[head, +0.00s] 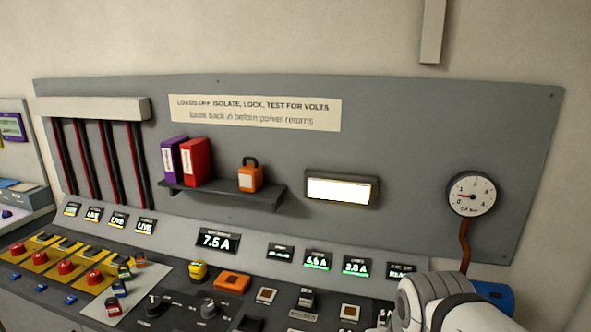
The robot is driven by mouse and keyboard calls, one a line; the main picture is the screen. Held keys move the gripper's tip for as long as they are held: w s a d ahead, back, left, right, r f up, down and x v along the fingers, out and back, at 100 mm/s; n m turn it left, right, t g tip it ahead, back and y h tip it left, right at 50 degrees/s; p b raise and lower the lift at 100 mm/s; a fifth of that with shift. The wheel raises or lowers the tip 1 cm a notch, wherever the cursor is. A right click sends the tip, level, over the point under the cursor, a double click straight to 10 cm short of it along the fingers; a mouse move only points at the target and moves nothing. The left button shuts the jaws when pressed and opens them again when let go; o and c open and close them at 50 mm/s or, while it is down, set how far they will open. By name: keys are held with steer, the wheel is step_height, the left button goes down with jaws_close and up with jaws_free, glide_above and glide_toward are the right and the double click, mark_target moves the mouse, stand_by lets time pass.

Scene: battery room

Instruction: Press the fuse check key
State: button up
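The control desk (180,283) runs along the bottom of the head view. A small display at the right (401,271) seems to read "READY", partly blurred. My arm covers the desk's lower right corner and may hide more keys. My gripper's fingertips are not in view.
Yellow-based red knobs (66,267), a yellow knob (198,271), an orange block (231,283) and black rotary switches (153,305) crowd the desk. A shelf (224,193) holds binders and an orange padlock (250,176). A gauge (472,194) hangs at right.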

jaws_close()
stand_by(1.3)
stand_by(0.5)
